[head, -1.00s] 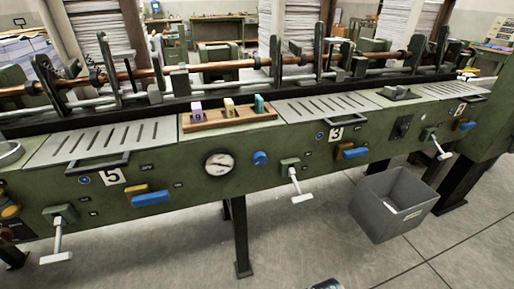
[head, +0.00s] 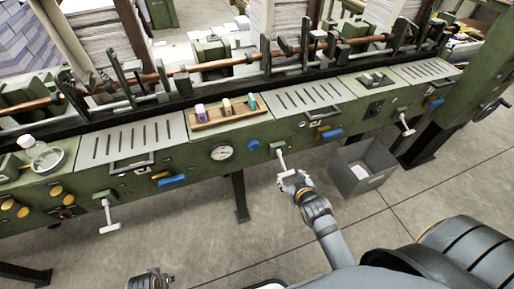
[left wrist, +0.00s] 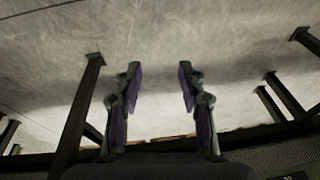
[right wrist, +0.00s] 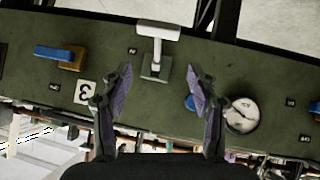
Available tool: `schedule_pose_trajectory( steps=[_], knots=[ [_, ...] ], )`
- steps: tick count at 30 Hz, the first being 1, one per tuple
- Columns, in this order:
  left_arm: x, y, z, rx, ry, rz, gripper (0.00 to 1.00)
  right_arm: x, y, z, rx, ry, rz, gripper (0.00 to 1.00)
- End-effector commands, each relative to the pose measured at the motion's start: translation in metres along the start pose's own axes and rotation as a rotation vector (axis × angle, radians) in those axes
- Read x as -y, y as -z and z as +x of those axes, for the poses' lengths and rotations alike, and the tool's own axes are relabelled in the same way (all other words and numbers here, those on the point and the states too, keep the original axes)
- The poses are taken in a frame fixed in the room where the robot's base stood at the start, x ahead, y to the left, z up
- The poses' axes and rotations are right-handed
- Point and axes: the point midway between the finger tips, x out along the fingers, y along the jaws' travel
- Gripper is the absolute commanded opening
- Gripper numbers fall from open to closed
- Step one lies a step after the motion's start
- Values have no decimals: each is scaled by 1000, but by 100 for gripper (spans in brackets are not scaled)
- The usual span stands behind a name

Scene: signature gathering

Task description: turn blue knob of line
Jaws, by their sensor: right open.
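The round blue knob (head: 253,145) sits on the green front panel of the line, between the dial gauge (head: 221,153) and a white-handled lever (head: 281,158). In the right wrist view the knob (right wrist: 190,103) is partly hidden behind a finger of my right gripper (right wrist: 160,70). That gripper is open and empty, with the lever (right wrist: 157,50) showing between and beyond its fingertips. In the head view my right gripper (head: 291,181) is in front of the panel, below and right of the knob, near the lever's handle. My left gripper (left wrist: 160,70) is open and empty above bare floor.
Blue bar handles (head: 172,181) and more levers (head: 108,215) stick out along the panel. A grey bin (head: 362,167) stands on the floor right of my right gripper. A wooden tray (head: 226,117) with small coloured blocks lies on top.

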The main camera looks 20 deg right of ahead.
Motion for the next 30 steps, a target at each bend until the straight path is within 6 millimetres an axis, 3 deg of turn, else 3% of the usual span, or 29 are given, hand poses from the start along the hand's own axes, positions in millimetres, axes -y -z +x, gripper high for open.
schedule_pose_trajectory(
  steps=[3, 6, 9, 13, 17, 23, 30],
  knots=[
    [-2, -54, 58, 44, -3, -7, 40, 9, 13, 17, -172, -3, -18, 60],
    [-5, -111, 98, 73, -6, -13, 40, 23, 25, 24, -344, 12, -44, 60],
    [-8, -164, 122, 97, -9, -18, 40, 40, 35, 22, -497, 41, -66, 60],
    [-11, -210, 132, 114, -12, -22, 40, 57, 41, 14, -628, 78, -84, 60],
    [-12, -229, 134, 121, -13, -24, 40, 65, 43, 10, -684, 97, -91, 60],
    [-12, -232, 133, 122, -13, -24, 40, 66, 48, 13, -694, 99, -92, 60],
    [-12, -230, 128, 122, -13, -23, 40, 71, 79, 48, -695, 98, -91, 60]
  ],
)
